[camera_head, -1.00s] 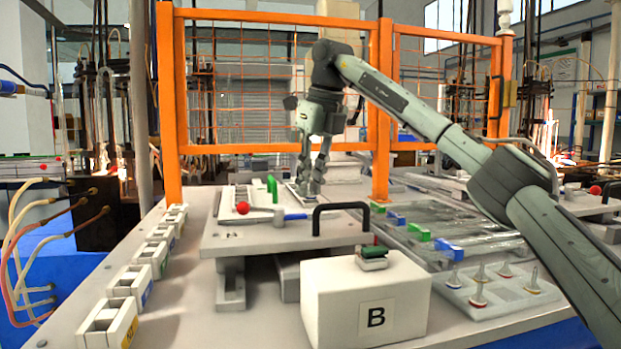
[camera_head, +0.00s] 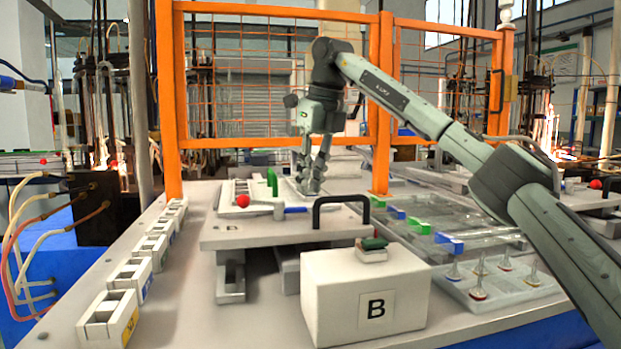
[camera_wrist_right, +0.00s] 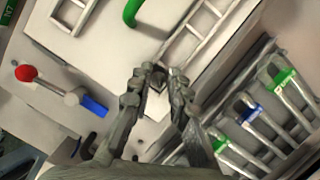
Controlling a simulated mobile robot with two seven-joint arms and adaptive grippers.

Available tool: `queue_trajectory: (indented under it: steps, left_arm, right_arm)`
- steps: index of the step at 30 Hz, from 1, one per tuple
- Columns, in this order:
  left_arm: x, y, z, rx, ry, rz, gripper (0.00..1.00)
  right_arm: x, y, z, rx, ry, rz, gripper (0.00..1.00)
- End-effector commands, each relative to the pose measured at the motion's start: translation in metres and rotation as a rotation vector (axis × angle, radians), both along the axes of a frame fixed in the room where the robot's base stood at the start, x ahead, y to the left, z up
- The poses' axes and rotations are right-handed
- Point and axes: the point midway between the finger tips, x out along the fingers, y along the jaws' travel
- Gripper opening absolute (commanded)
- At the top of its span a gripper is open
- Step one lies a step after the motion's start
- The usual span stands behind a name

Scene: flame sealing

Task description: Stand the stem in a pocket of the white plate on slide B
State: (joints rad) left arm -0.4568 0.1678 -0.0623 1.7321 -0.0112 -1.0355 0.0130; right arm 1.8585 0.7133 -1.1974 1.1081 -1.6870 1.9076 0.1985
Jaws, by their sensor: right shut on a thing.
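My right gripper (camera_head: 311,190) points down over the raised grey-white platform behind the box marked B, close to its surface. It also shows in the right wrist view (camera_wrist_right: 157,74), with its fingertips close together. It is shut on the stem, which the fingers mostly hide; I cannot tell whether the stem touches a pocket. A small pale patch (camera_wrist_right: 155,104) lies just under the fingertips, and I cannot tell whether it is the white plate. My left gripper is not in view.
The white box marked B (camera_head: 330,300) carries a green button (camera_head: 373,244). A black handle (camera_head: 340,201) and red-knobbed lever (camera_head: 243,201) are near the gripper. Several stems stand in a tray (camera_head: 510,294) at right. An orange fence (camera_head: 165,100) rises behind.

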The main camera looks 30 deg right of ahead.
Motion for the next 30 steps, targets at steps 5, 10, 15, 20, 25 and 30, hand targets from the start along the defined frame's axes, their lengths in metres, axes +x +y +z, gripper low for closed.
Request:
queue_trajectory:
  steps: [5, 10, 15, 20, 25, 30]
  left_arm:
    - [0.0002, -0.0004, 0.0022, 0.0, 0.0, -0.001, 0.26]
    - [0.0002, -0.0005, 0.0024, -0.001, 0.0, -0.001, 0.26]
    - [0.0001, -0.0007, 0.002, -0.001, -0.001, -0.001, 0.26]
    - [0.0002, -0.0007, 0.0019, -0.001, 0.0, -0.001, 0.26]
    - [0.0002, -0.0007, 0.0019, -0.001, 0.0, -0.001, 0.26]
    - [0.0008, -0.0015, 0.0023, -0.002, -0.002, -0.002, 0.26]
  right_arm:
    - [-0.0001, -0.0002, -0.0016, 0.0, 0.001, 0.0, 0.04]
    - [-0.0002, -0.0001, -0.0035, 0.0, 0.002, 0.0, 0.04]
    - [-0.0003, -0.0001, -0.0041, -0.001, 0.003, 0.0, 0.18]
    - [-0.0003, 0.0, -0.0046, -0.001, 0.004, 0.0, 0.38]
    - [-0.0002, -0.0001, -0.0044, -0.001, 0.004, 0.0, 0.41]
    - [-0.0002, -0.0001, -0.0034, -0.001, 0.003, 0.0, 0.41]
